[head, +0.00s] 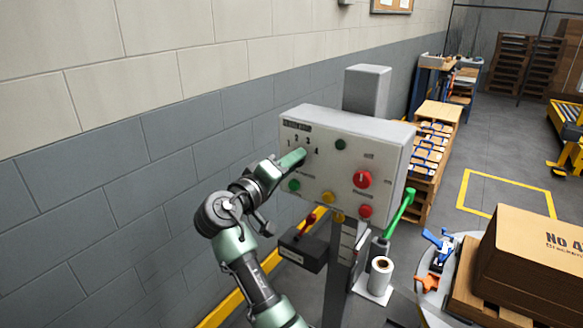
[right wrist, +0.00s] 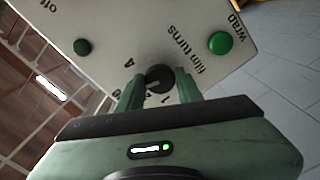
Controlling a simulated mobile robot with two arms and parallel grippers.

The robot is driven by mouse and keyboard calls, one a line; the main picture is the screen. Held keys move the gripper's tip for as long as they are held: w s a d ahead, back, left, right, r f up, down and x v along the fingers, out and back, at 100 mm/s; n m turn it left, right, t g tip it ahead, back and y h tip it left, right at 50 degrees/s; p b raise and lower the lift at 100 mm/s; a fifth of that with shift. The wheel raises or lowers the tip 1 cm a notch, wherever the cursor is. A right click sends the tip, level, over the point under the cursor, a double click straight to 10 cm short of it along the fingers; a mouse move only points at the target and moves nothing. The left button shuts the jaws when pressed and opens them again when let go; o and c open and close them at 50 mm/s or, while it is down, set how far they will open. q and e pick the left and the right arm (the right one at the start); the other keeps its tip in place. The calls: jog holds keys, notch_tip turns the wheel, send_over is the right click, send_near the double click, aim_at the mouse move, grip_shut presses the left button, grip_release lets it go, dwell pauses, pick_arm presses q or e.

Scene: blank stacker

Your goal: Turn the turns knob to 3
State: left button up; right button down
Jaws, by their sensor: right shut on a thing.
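A light grey control panel (head: 338,178) stands on a post beside the wall. Its turns knob (right wrist: 160,78) is round and black, below the words "film turns" in the right wrist view. I cannot tell clearly which number the knob points to. My left gripper is not in view.
A green wrap button (right wrist: 220,42) and a dark button (right wrist: 82,46) sit near the knob. The panel also bears a red knob (head: 362,179), a red button (head: 365,210) and a yellow button (head: 328,197). A boxed pallet (head: 540,255) stands at right.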

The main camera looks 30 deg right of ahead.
jog(key=shift+f, duration=0.1)
jog(key=c, duration=0.9)
grip_release()
jog(key=shift+c, duration=0.2)
jog(key=b+v, duration=0.2)
jog(key=v, duration=0.5)
jog(key=shift+s+a, duration=0.2)
jog(key=shift+a, duration=0.2)
